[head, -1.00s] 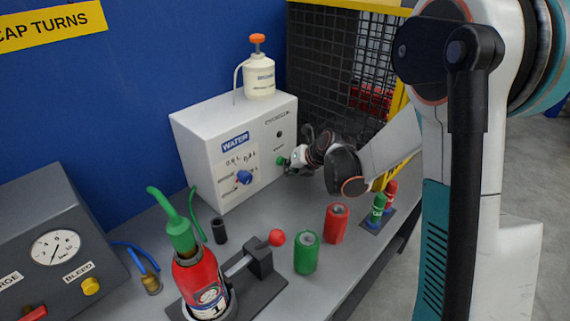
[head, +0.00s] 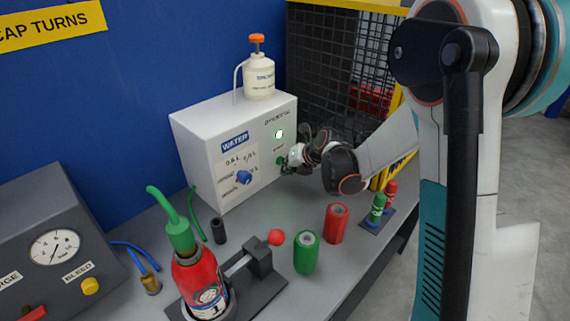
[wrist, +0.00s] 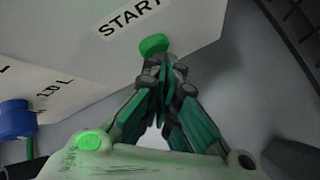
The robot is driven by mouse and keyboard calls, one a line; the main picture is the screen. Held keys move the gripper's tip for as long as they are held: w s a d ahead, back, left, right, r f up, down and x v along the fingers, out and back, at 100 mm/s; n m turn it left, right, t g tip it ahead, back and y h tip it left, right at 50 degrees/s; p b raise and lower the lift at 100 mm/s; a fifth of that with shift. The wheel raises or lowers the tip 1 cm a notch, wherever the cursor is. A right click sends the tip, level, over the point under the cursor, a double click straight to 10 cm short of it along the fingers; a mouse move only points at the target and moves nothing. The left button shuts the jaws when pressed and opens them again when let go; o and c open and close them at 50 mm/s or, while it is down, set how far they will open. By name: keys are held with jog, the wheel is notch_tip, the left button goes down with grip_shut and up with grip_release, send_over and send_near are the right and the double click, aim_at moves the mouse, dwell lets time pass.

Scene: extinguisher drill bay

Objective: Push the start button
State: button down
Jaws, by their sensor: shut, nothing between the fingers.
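The white water box (head: 205,140) stands on the bench, with a blue knob (head: 244,177) on its front. The green start button (wrist: 154,44) sits under the "START" label in the wrist view, and it also shows in the head view (head: 280,161). My gripper (wrist: 163,68) is shut and empty, its fingertips right at the button's lower edge; I cannot tell whether they touch it. In the head view my gripper (head: 287,163) is at the right part of the box front. An indicator lamp (head: 280,134) above the button glows bright.
A red extinguisher (head: 197,275) stands in a holder on the bench. A green can (head: 306,253) and a red can (head: 336,223) stand in front of the box. A white bottle (head: 259,80) is on top. A mesh fence (head: 335,60) stands behind.

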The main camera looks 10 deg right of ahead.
jog(key=shift+s+d, duration=0.15)
jog(key=shift+s, duration=0.1)
jog(key=shift+s+d, duration=0.1)
jog(key=shift+s+d+b, duration=0.1)
jog(key=shift+s+d, duration=0.45)
jog(key=shift+s, duration=0.25)
jog(key=shift+s+d+b, duration=0.1)
jog(key=shift+s+d, duration=0.4)
jog(key=shift+s, duration=0.3)
jog(key=shift+s+d+b, duration=0.1)
jog(key=shift+s+d, duration=0.45)
jog(key=shift+s, duration=0.25)
